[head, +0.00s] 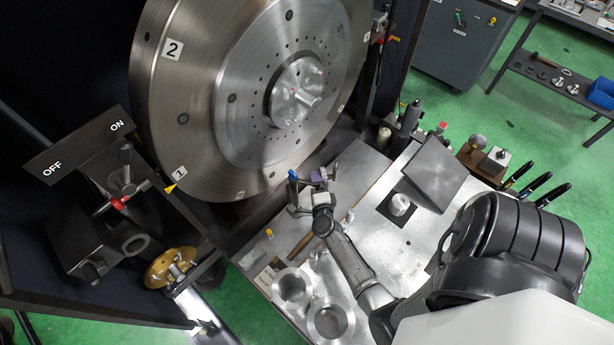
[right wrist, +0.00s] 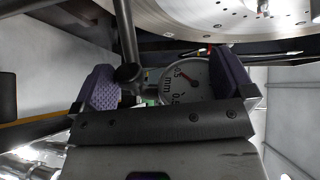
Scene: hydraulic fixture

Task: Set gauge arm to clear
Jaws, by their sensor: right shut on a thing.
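The gauge arm shows in the right wrist view as a dark rod (right wrist: 127,38) with a black knob joint (right wrist: 128,75). My right gripper (right wrist: 168,80) is shut on the gauge arm, with one purple pad on each side of the knob and dial. In the head view my right gripper (head: 307,181) is low in front of the big steel disc (head: 270,75), by a blue-tipped part (head: 293,174). The dial is hidden there. My left gripper is not in view.
A steel bench (head: 375,245) holds two metal rings (head: 330,322), a hammer (head: 300,246) and a tilted plate (head: 435,172). An ON/OFF panel (head: 82,150) with a red-collared handle stands left. The disc's lower rim is close behind the gripper.

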